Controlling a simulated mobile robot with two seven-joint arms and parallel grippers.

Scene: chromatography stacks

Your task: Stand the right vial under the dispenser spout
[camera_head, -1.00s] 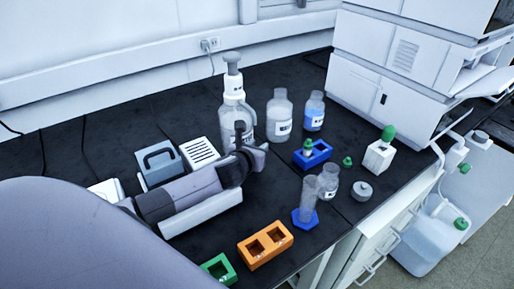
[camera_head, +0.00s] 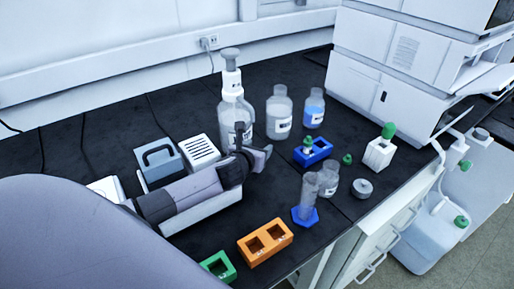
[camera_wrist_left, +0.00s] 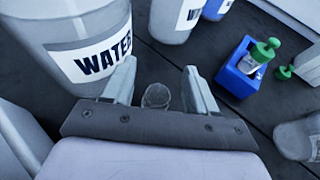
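The dispenser bottle (camera_head: 231,108) with a white pump head stands left of centre in the head view. Its WATER label (camera_wrist_left: 103,58) shows in the left wrist view. My left gripper (camera_head: 251,146) is low beside the front of this bottle. In the left wrist view, the gripper (camera_wrist_left: 160,88) is open, with a clear vial (camera_wrist_left: 157,96) between its fingers and a gap on each side. The vial looks upright. I cannot make it out in the head view, and the spout's tip is not clear. My right gripper is not in view.
An orange two-slot rack (camera_head: 283,237) looks empty, with a green rack (camera_head: 231,274) beside it. A blue rack (camera_head: 324,147) holds a green-capped vial. Two bottles (camera_head: 279,115) (camera_head: 314,108) stand right of the dispenser.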

